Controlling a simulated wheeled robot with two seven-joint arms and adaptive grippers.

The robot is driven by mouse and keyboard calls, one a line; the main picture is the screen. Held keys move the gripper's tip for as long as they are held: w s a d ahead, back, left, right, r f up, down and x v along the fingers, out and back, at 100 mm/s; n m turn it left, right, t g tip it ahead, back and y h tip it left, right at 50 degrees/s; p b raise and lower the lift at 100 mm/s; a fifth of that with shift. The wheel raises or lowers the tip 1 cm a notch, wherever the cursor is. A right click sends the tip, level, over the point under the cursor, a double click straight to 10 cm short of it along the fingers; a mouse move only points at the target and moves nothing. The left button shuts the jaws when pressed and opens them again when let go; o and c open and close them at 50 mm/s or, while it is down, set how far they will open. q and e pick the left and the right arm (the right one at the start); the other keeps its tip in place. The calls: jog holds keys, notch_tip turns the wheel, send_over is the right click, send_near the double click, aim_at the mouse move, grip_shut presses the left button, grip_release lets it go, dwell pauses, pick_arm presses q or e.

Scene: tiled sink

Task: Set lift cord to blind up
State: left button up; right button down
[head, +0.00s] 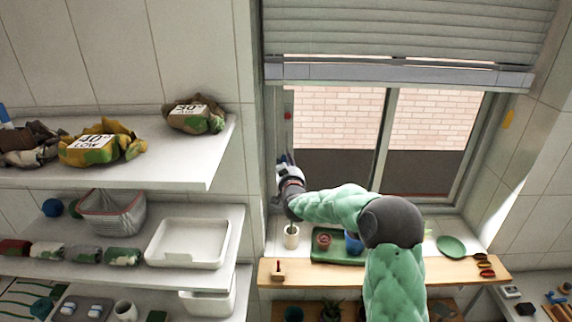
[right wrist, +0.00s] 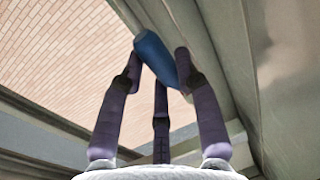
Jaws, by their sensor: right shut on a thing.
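The grey slatted blind (head: 410,30) covers the top of the window, its bottom rail above the exposed panes. My right gripper (head: 285,165) is at the left side of the window frame, below the blind. In the right wrist view, my right gripper (right wrist: 158,72) has its fingers closed around a blue tapered handle (right wrist: 153,54), which appears to be the lift cord's pull. The cord itself cannot be made out. My left gripper is not in view.
A sill shelf (head: 380,272) below the window carries a green tray (head: 325,258), a white cup (head: 291,237) and a green plate (head: 451,246). White shelves (head: 195,175) with bags and bins stand close on the left. A small red item (head: 287,115) is on the left frame.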

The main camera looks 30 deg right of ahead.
notch_tip(320, 180, down, 6)
jog(key=b, duration=0.4)
jog(key=c, duration=0.9)
grip_release()
jog(key=shift+r, duration=0.2)
jog(key=v, duration=1.2)
jog(key=shift+a, duration=0.1)
